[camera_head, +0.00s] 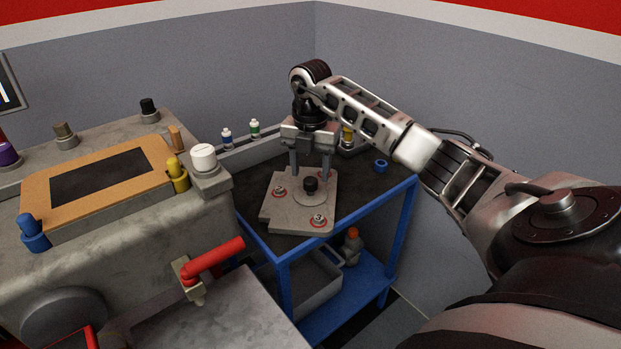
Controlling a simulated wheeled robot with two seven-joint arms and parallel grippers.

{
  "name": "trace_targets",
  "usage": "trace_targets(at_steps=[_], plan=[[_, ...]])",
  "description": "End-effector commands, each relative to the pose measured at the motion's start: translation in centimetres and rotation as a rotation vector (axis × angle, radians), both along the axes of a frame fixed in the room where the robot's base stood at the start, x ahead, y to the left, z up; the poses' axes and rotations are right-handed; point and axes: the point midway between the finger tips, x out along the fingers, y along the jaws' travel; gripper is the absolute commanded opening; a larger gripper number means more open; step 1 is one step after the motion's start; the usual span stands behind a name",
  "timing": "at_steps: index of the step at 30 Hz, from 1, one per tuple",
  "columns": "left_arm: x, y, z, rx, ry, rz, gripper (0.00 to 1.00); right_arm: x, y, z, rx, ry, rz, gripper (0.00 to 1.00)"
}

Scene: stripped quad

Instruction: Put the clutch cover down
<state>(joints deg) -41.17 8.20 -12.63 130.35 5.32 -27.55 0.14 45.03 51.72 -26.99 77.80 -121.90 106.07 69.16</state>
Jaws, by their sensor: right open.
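A light grey plate, which I take to be the clutch cover (284,211), appears to lie flat on the dark top of the blue-framed cart (366,190). My right gripper (310,177) points down over the far part of the plate, just behind the knob. Its two fingers are spread apart with nothing between them. Whether the fingertips touch the plate I cannot tell. My left gripper is out of view.
A blue ring (381,166) lies right of the plate on the cart. Small bottles (254,128) stand at the back. A grey machine (120,230) with an orange-framed panel (100,180) stands left. A bin (318,285) is on the lower shelf.

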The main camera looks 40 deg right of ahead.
Motion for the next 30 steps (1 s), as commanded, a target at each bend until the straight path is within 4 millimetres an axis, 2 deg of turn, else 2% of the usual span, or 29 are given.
trace_targets(at_steps=[1,6,12,30], plan=[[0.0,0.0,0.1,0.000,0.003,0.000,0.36,0.0,-0.1,1.5,-0.002,-0.005,0.000,0.51],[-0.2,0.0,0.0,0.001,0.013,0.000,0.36,0.1,0.0,5.0,-0.001,-0.003,0.000,0.51],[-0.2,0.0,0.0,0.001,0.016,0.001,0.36,0.0,0.0,7.4,0.000,-0.001,0.000,0.51],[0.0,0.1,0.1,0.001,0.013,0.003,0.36,0.0,0.0,7.9,0.000,0.001,0.000,0.51]])
